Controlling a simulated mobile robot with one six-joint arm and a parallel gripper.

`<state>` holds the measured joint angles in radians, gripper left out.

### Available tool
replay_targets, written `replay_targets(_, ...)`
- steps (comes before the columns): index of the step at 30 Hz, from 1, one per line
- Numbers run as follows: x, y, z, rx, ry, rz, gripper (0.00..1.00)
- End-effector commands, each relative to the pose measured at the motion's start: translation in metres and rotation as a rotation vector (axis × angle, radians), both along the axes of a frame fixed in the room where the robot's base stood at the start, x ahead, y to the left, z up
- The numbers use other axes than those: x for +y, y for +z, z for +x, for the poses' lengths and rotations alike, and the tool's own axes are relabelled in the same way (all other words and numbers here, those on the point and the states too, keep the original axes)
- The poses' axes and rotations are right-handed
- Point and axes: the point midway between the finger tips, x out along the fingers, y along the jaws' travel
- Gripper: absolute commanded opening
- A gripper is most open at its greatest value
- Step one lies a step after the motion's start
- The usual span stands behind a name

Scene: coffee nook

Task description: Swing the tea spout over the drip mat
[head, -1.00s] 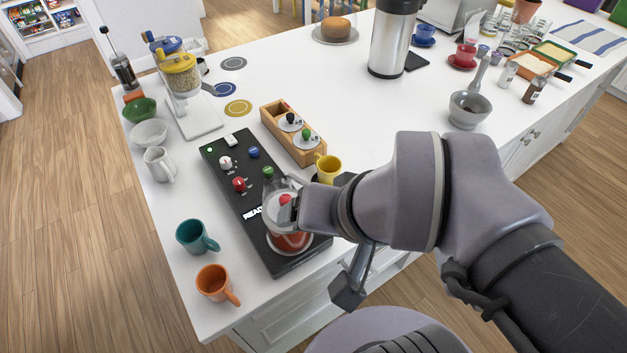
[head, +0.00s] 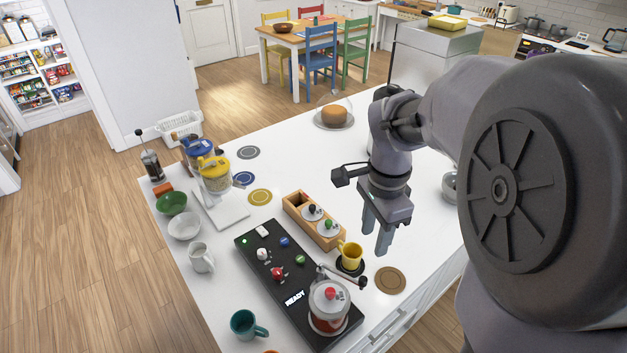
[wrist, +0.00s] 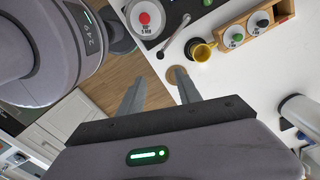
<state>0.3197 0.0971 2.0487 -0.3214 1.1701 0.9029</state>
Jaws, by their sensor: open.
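The glass tea pot (head: 330,300) with a red lid knob stands on the front end of the black machine (head: 262,262), whose label reads READY. A thin metal spout arm (head: 342,277) with a dark end runs beside the pot, between it and the yellow mug (head: 350,252). In the wrist view the spout (wrist: 174,36) lies between pot and mug. The mug stands on a dark round mat (head: 351,269). A brown round mat (head: 390,280) lies bare to its right; I cannot tell which is the drip mat. My gripper (head: 374,238) is open and empty, pointing down above the counter.
A wooden holder (head: 296,208) with knobbed lids stands behind the mug. A teal mug (head: 244,325) stands left of the machine. A cake under a dome (head: 334,116) is at the back. The counter's front edge runs close to the brown mat.

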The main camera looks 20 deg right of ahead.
Motion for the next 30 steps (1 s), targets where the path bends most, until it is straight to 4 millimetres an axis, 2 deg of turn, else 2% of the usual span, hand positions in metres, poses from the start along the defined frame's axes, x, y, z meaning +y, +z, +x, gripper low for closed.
replay_targets(1,0.001,-0.02,-0.001,0.004,0.001,0.001,0.41)
replay_targets(6,0.001,-0.074,-0.001,0.004,0.003,0.002,0.41)
replay_targets(9,0.002,-0.103,-0.001,0.004,0.003,0.002,0.41)
replay_targets(13,0.002,-0.132,-0.001,0.002,0.005,0.002,0.41)
replay_targets(19,0.002,-0.152,0.0,0.0,0.005,0.001,0.41)
replay_targets(28,0.001,-0.154,0.0,-0.002,0.006,0.0,0.41)
replay_targets(29,0.001,-0.154,0.0,-0.002,0.006,0.0,0.39)
replay_targets(30,0.001,-0.154,0.0,-0.002,0.005,0.0,0.31)
